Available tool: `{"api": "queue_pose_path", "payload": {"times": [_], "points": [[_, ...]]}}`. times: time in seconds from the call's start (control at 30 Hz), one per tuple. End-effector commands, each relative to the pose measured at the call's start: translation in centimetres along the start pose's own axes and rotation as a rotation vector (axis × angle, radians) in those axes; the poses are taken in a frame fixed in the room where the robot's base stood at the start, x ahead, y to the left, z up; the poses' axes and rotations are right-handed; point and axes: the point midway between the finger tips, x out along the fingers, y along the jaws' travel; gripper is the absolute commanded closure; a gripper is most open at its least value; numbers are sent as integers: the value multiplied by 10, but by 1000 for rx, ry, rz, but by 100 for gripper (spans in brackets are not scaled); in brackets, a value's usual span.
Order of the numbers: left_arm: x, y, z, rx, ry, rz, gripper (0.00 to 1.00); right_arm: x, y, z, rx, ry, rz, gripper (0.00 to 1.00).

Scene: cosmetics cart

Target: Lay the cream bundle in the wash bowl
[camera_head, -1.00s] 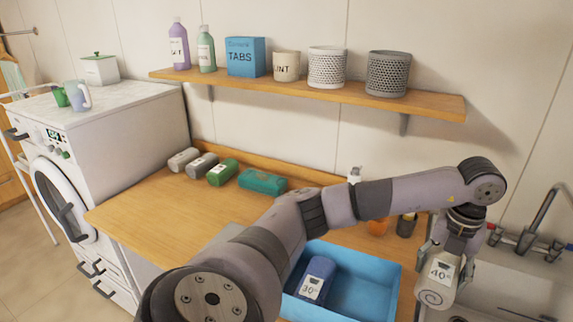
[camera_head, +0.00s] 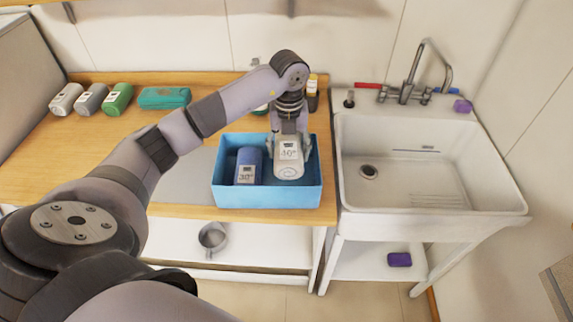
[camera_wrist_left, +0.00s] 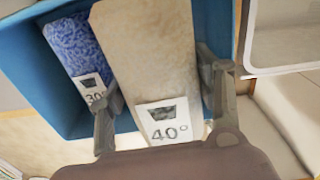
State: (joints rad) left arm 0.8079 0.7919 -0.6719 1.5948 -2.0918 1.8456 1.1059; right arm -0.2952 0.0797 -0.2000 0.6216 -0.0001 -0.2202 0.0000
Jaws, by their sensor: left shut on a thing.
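The cream bundle (camera_head: 288,169) is a rolled cloth with a 40° label. My left gripper (camera_head: 290,149) is shut on it from above, a finger on each side. The bundle is at the right half of the blue rectangular wash bowl (camera_head: 266,198), within its walls as seen from the head. I cannot tell whether it touches the bottom. In the left wrist view the cream bundle (camera_wrist_left: 150,60) lies between the fingers, beside the blue bundle (camera_wrist_left: 70,42). My right gripper is not in view.
The blue bundle labelled 30° (camera_head: 247,163) lies in the left half of the bowl. Grey, white and green rolls and a teal bundle (camera_head: 164,98) lie on the wooden counter at the left. The white sink (camera_head: 430,165) stands right of the bowl. A dark bottle is behind the bowl.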

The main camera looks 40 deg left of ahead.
Motion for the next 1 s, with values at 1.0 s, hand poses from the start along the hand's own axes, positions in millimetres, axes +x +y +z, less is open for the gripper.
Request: {"api": "queue_pose_path", "payload": {"times": [1.0], "points": [[90, 0, 0, 1, -2, -1, 63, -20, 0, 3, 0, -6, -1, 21]]}}
